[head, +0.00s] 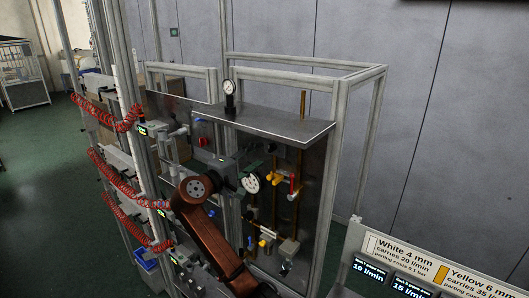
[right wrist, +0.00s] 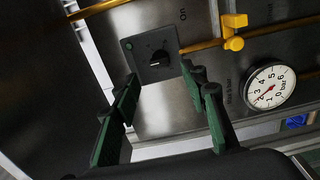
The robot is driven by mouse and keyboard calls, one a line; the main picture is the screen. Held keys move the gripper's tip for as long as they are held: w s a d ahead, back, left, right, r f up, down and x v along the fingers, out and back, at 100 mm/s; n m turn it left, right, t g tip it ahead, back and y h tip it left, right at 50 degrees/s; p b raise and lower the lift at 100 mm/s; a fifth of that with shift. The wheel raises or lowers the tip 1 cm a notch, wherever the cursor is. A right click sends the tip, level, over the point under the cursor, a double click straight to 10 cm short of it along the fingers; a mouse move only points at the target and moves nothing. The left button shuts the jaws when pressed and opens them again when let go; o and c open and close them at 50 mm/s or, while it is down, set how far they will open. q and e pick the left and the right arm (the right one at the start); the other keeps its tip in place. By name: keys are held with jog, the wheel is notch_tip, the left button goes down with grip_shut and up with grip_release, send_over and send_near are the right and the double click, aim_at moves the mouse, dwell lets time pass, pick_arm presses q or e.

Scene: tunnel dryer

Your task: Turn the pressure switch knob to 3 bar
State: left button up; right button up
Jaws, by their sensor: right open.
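The pressure switch is a dark square plate with a round black knob (right wrist: 158,60) in the right wrist view; a pale mark shows on the knob, but its scale is too small to read. My right gripper (right wrist: 163,82) is open, its green fingers spread below the knob with an empty gap between them. I see no clear contact with the knob. A white round gauge (right wrist: 268,87) marked in bar shows at the right; its red needle points to the lower left, near the low numbers. In the head view my right arm reaches the panel and I cannot make out the knob. My left gripper is not in view.
A yellow valve handle (right wrist: 233,32) and brass pipes run close by the switch. Red coiled hoses (head: 125,185) hang at the left, and a sign (head: 420,262) stands at the lower right.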

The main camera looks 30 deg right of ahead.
jog(key=v, duration=0.5)
jog(key=shift+s+a, duration=0.15)
jog(key=shift+a, duration=0.2)
